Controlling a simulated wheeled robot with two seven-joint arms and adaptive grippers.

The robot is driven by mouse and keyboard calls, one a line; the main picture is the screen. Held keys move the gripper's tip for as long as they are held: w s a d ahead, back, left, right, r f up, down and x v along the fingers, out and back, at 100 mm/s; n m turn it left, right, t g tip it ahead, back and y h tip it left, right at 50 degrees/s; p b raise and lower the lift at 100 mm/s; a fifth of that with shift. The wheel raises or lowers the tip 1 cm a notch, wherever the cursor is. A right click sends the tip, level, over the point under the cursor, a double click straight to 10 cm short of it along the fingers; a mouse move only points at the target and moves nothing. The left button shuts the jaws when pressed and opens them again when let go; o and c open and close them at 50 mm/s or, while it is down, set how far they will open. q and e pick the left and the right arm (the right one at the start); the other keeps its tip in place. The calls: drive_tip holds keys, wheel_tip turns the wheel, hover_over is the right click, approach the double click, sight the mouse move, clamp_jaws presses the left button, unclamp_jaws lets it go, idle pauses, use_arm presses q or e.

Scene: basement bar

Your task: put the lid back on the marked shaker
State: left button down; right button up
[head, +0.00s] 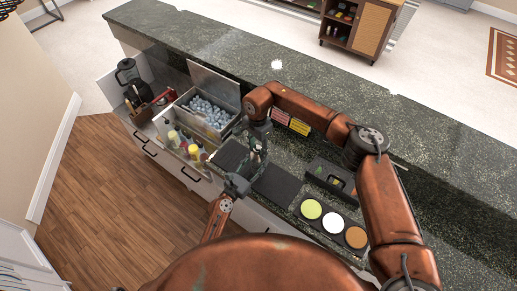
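My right gripper (256,152) comes down from above at the middle of the counter, over the dark mats. Small greenish and metallic shapes show at its fingertips, too small to tell as shaker or lid. My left gripper (243,176) is just below and left of it, low over the mats, its fingers close to the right gripper's. I cannot tell whether either gripper is open or shut. No marked shaker and no lid can be made out; the grippers may hide them.
An open ice bin (208,112) stands left of the grippers, with bottles (184,143) in front. A blender (128,74) is at the far left. A dark mat (277,187) looks bare. A tray with three round dishes (332,223) and a black caddy (330,178) lie right.

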use_arm(q)
drive_tip(key=shift+f, duration=0.1)
use_arm(e)
drive_tip(key=o, duration=0.4)
drive_tip(key=shift+r, duration=0.1)
wheel_tip(320, 180, up, 12)
drive_tip(key=shift+f, duration=0.1)
idle(0.4)
use_arm(q)
drive_tip(key=c, duration=1)
unclamp_jaws()
drive_tip(key=shift+w, duration=0.1)
